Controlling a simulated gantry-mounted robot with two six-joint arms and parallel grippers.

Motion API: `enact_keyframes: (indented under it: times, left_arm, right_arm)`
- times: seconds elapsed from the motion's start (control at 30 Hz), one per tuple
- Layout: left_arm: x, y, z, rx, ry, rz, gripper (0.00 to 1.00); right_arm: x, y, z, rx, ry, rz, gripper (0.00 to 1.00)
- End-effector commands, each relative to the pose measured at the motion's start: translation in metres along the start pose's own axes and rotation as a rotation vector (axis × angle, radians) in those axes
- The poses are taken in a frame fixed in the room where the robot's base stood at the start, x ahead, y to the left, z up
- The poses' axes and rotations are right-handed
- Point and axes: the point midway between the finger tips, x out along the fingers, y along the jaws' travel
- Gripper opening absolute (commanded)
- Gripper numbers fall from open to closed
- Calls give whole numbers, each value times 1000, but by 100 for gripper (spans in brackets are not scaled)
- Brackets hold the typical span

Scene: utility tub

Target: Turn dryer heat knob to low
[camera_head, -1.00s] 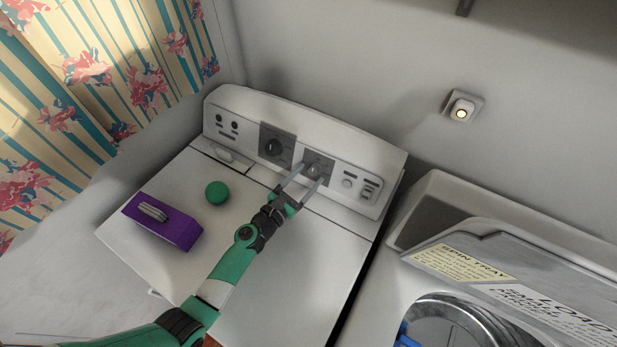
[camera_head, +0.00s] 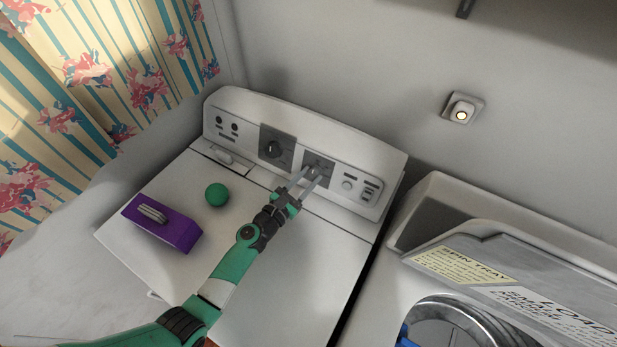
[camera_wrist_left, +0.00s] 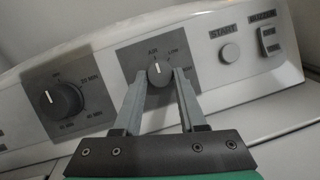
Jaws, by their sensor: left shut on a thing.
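The dryer (camera_head: 328,255) has a white control panel along its back. Its heat knob (camera_wrist_left: 159,71) is small and grey on a dark square plate with labels that read AIR and LOW, and a third label at the right. The knob's white mark points roughly up, close to AIR, with LOW to its right. My left gripper (camera_head: 311,172) is shut on the heat knob, one finger on each side; its fingers also show in the left wrist view (camera_wrist_left: 160,84). The fingers partly hide the knob in the head view. My right gripper is not in view.
A larger timer knob (camera_wrist_left: 62,102) sits left of the heat knob; a start button (camera_wrist_left: 229,52) and buzzer switch (camera_wrist_left: 269,40) sit right. A green ball (camera_head: 217,194) and a purple box (camera_head: 162,222) are on the dryer top. A second machine (camera_head: 446,219) stands at right.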

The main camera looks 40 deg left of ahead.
Motion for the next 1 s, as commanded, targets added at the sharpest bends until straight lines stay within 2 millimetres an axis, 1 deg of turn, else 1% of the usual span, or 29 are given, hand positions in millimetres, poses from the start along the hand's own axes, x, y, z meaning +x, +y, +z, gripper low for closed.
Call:
enact_keyframes:
  times: [0.17,0.37,1.0]
  left_arm:
    - [0,1,1,39,1,-16,0]
    - [0,3,2,144,5,-54,0]
    - [1,7,5,644,27,-246,0]
  right_arm:
    - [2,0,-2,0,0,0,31]
    - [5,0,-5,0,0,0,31]
    - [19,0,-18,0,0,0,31]
